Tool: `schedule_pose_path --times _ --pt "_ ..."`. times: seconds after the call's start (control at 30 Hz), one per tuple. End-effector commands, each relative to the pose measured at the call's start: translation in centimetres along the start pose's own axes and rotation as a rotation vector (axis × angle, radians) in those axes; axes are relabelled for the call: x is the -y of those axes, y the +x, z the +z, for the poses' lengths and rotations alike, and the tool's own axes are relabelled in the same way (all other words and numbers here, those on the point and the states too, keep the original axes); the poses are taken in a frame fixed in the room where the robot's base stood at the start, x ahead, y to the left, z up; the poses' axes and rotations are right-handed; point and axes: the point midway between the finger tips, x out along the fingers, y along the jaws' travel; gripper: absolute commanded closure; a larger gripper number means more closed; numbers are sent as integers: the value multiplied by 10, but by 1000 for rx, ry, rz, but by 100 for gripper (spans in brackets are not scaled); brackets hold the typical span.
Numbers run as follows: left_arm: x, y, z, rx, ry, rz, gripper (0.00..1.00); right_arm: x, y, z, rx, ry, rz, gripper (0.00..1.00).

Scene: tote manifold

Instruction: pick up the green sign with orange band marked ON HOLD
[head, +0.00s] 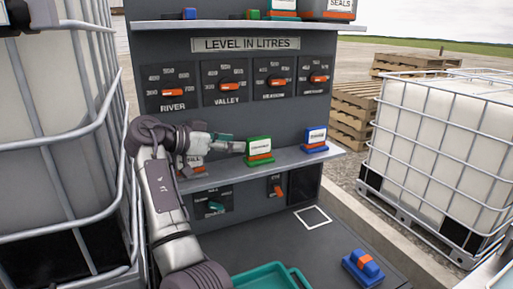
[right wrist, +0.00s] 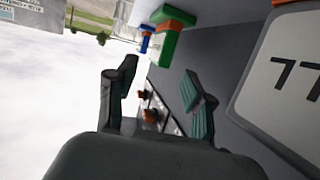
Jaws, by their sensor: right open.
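A green sign with an orange band (head: 259,150) stands upright on the grey shelf of the panel. Its white label is too small to read for certain. In the right wrist view, a green piece with an orange part (right wrist: 178,32) shows beyond the fingers, near the top. My right gripper (head: 235,142) is just left of the green sign at shelf height. In the right wrist view my right gripper (right wrist: 160,88) has its fingers spread with nothing between them. My left gripper is not clearly visible.
A blue sign with an orange band (head: 316,139) stands right of the green one on the shelf (head: 285,160). Another sign, partly behind my arm, is at left. A blue-and-orange piece (head: 363,267) and teal tray (head: 268,277) are below. Caged tanks flank the panel.

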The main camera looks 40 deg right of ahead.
Motion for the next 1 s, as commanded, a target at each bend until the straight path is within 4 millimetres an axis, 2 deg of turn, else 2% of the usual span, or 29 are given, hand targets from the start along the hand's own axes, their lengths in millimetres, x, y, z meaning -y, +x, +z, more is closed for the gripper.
schedule_pose_path --times 0.1,0.3,0.47,0.63,0.8,1.0 --pt "1 -9 10 17 0 -1 56 -1 26 -3 -1 0 4 48" --pt "2 -15 10 17 -1 -2 56 -1 57 -3 -2 1 3 48" --pt "3 -18 1 3 -1 -3 56 0 67 -3 -1 1 1 48" --pt "3 -33 -10 -13 -2 -4 56 -1 88 -12 -1 0 4 48" --pt "3 -40 -10 -11 -2 -3 56 -1 111 -11 -1 -2 1 48" --pt "0 -40 -6 -5 -4 1 56 0 117 -9 0 0 0 48"
